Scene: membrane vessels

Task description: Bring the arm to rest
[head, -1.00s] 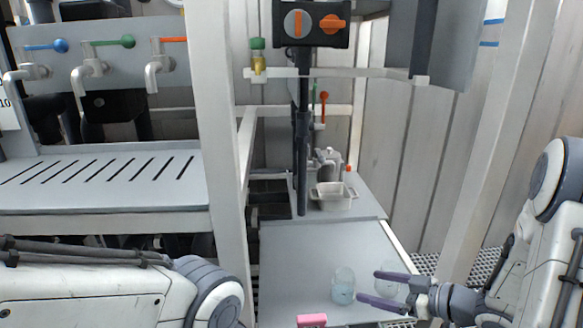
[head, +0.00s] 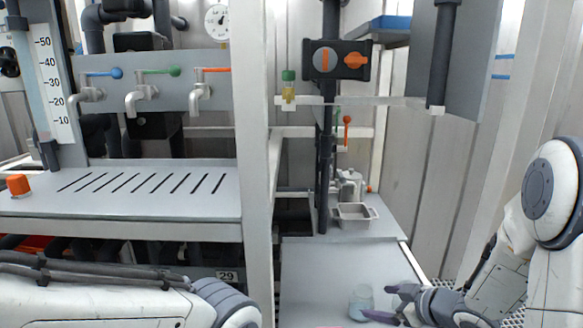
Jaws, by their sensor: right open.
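My right gripper (head: 383,301) is at the lower right of the head view, low over the grey bench top. Its two dark purple fingers are apart and point left. A small clear glass vessel (head: 361,302) with a pale bluish bottom stands on the bench just left of the fingertips. The lower finger ends close to it; I cannot tell whether they touch. I see no object held between the fingers. My left arm lies across the lower left, and its gripper is out of view.
The grey bench top (head: 330,270) is mostly clear. A small metal tray (head: 354,216) sits at its back. A white post (head: 255,150) stands left of the bench, beside a slotted shelf (head: 60,207) under several taps. An orange-knobbed box (head: 336,60) hangs above.

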